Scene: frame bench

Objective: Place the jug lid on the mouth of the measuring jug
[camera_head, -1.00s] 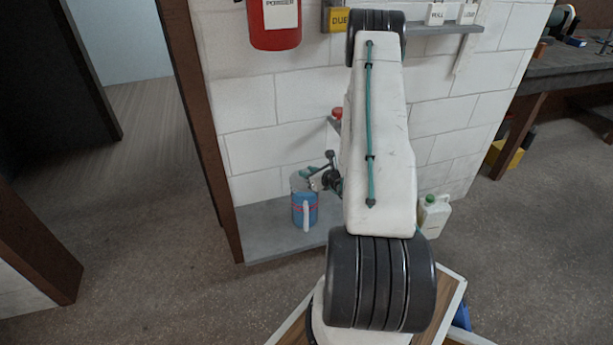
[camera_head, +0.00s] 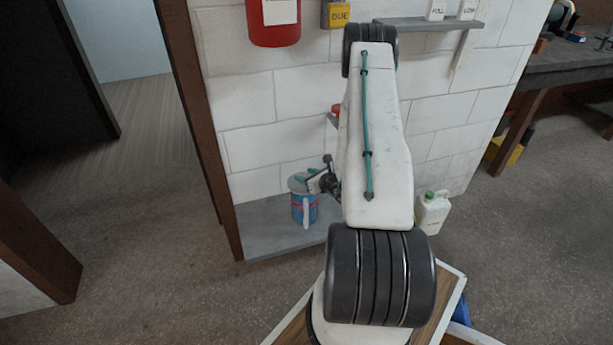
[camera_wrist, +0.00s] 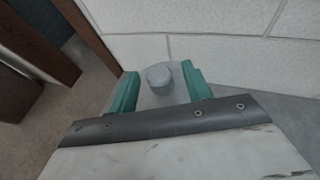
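The measuring jug (camera_head: 299,211) is blue with a pink band and a pale handle, and stands upright on a low grey shelf. The grey jug lid (camera_head: 297,184) shows at the jug's top; whether it sits flush on the mouth is too small to tell. In the wrist view the lid's round knob (camera_wrist: 158,76) is between the teal fingers of my gripper (camera_wrist: 158,88), with a gap on each side. My gripper (camera_head: 311,174) is open, just over the lid. The jug is hidden in the wrist view.
The low shelf (camera_head: 262,240) stands against a white block wall, with a brown door frame (camera_head: 197,120) at left. A white container with a green cap (camera_head: 432,214) stands at right. A red-topped item (camera_head: 336,109) is partly hidden by my arm.

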